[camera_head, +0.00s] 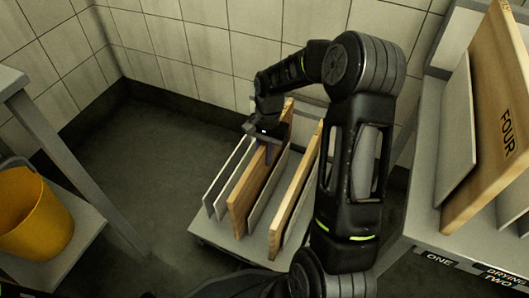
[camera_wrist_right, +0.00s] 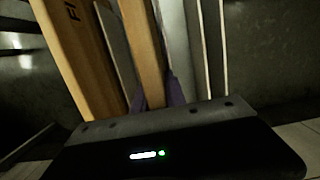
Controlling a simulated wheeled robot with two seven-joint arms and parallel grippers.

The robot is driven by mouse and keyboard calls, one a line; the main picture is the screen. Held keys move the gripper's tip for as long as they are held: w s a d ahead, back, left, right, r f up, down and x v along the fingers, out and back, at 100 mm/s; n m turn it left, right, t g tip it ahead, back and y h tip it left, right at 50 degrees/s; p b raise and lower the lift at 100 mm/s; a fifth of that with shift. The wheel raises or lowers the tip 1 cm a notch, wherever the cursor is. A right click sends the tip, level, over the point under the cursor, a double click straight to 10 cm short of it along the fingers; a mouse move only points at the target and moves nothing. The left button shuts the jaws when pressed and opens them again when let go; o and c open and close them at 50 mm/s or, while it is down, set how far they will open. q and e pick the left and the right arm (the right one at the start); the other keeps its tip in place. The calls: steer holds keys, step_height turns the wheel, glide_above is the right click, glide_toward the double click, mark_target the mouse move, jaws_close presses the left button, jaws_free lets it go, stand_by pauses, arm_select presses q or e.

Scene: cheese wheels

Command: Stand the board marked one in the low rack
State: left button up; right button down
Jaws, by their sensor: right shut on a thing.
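The low rack (camera_head: 222,240) stands on the floor in the middle of the head view, with upright grey dividers. A wooden board (camera_head: 240,208) stands upright in it between dividers. My right gripper (camera_head: 268,147) reaches down over the far part of this board and is shut on its top edge. In the right wrist view the held board (camera_wrist_right: 140,45) passes between the purple fingertips of the gripper (camera_wrist_right: 158,95). No marking shows on the held board, so I cannot read its number. My left gripper is not in view.
Another wooden board (camera_head: 298,190) stands right of the held one; letters like "FI" show on it in the wrist view (camera_wrist_right: 72,40). A board marked FOUR (camera_head: 490,130) stands on a grey bench (camera_head: 425,222) labelled ONE, DRYING, TWO. A yellow bucket (camera_head: 35,215) is left.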

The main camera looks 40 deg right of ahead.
mark_target(266, 145)
steer(key=shift+f+b, duration=1)
steer(key=shift+f, duration=1.15)
steer(key=c, duration=1.3)
jaws_free()
steer(key=shift+w+d+r+p, duration=0.15)
steer(key=shift+r+p, duration=0.45)
steer(key=shift+r, duration=0.7)
steer(key=shift+w+d+r+p, duration=0.1)
steer(key=shift+d+r+p, duration=0.1)
steer(key=shift+r+p, duration=0.75)
steer(key=shift+w+d+r+p, duration=0.15)
steer(key=shift+r+p, duration=0.15)
steer(key=shift+r, duration=1.3)
steer(key=shift+s, duration=0.1)
